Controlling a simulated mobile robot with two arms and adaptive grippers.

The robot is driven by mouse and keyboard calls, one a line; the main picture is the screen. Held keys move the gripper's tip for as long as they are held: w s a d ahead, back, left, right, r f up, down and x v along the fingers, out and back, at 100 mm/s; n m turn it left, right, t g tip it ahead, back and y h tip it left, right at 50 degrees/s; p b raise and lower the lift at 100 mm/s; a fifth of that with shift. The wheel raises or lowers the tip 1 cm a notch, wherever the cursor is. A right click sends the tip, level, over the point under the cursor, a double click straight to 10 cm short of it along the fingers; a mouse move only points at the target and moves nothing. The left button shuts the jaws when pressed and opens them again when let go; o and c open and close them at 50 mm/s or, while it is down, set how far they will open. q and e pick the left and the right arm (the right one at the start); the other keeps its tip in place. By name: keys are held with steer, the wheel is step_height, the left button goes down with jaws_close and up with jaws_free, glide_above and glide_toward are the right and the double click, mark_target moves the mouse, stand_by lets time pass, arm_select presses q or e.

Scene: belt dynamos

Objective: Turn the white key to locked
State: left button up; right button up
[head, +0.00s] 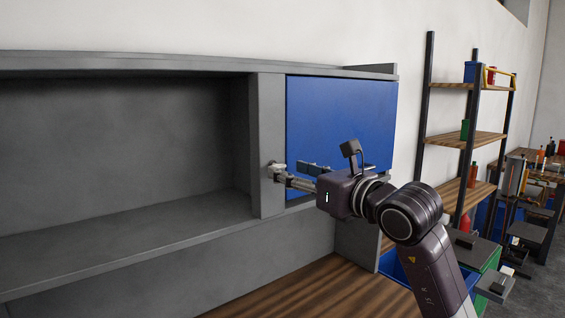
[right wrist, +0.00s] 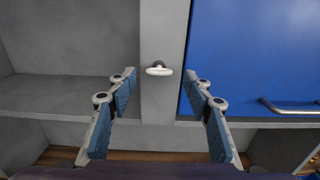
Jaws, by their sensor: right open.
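The white key (right wrist: 159,71) sits on the grey upright post between the open compartment and the blue door. In the right wrist view its flat white bow lies crosswise, about level, on a short dark stem. My right gripper (head: 284,178) points at the post. In the right wrist view its open blue-padded fingers (right wrist: 162,84) stand to the left and right of the key, with clear gaps and no contact visible. My left gripper is not in view.
The blue door (head: 340,115) with its bar handle (right wrist: 290,105) is right of the post. The open grey compartment (head: 120,140) at left looks empty. A wooden worktop (head: 300,290) lies below. A shelf rack (head: 465,139) stands farther right.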

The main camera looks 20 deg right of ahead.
mark_target(282, 168)
steer(key=shift+p+x, duration=0.5)
steer(key=shift+x, duration=1.25)
steer(key=shift+s, duration=0.1)
steer(key=shift+c, duration=0.2)
steer(key=c, duration=1.1)
steer(key=n+b, duration=1.1)
steer(key=n, duration=0.6)
steer(key=shift+f+n, duration=0.1)
steer(key=shift+n, duration=0.3)
